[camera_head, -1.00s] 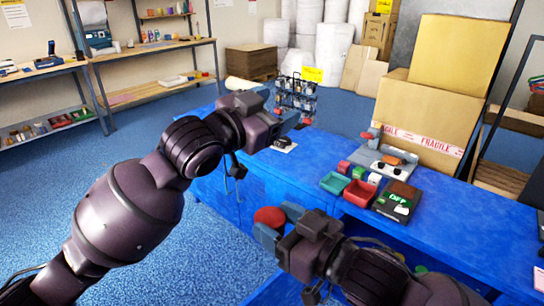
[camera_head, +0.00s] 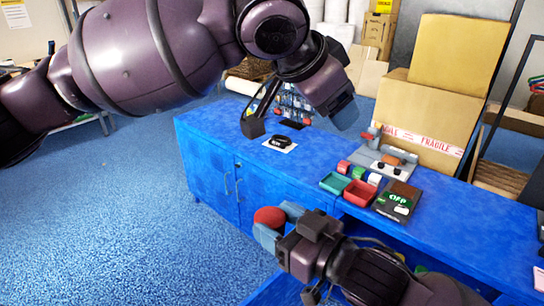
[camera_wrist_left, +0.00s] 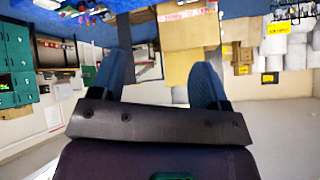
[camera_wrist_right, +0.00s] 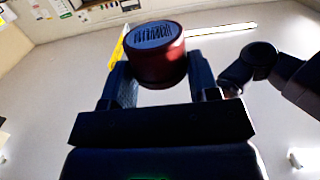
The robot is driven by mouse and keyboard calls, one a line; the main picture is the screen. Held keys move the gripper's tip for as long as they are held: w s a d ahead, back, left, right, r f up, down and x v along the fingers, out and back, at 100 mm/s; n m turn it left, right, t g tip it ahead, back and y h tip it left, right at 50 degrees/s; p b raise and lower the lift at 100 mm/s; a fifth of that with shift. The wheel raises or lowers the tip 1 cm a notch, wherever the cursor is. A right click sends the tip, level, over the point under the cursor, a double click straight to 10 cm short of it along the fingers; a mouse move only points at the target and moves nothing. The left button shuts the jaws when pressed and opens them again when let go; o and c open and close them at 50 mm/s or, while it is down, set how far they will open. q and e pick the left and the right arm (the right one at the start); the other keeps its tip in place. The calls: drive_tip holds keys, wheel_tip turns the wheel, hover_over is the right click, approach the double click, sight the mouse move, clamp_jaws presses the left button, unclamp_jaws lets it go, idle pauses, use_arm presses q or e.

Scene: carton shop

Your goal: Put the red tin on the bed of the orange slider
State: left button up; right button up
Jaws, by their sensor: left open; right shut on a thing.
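The red tin (camera_head: 269,217) is between the blue fingers of my right gripper (camera_head: 279,222), held in the air before the front of the blue counter. In the right wrist view the tin (camera_wrist_right: 155,55) shows a pale label with a barcode on its end face. My left gripper (camera_head: 347,113) is above the counter, and its open, empty fingers show in the left wrist view (camera_wrist_left: 165,88). A grey fixture (camera_head: 372,158) with an orange-brown part (camera_head: 392,159) stands toward the back of the counter; I cannot tell for sure that it is the orange slider.
On the blue counter (camera_head: 470,215) are a green tray (camera_head: 334,183), a red tray (camera_head: 360,193), small blocks, a dark green box (camera_head: 398,203) and a black item (camera_head: 281,141) on a white card. Large cartons (camera_head: 425,125) stand behind.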

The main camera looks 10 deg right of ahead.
sight(272, 216)
use_arm(q)
drive_tip(key=s+a+f+n+g+y, duration=0.4)
drive_tip(key=a+f+y, duration=0.3)
drive_tip(key=a, duration=0.2)
drive_tip(key=shift+n, duration=0.3)
wheel_tip(272, 216, down, 12)
drive_tip(key=shift+r, duration=0.2)
drive_tip(key=c, duration=0.6)
drive_tip(key=shift+c, duration=0.7)
use_arm(e)
drive_tip(key=o, duration=1)
drive_tip(key=shift+o, duration=0.2)
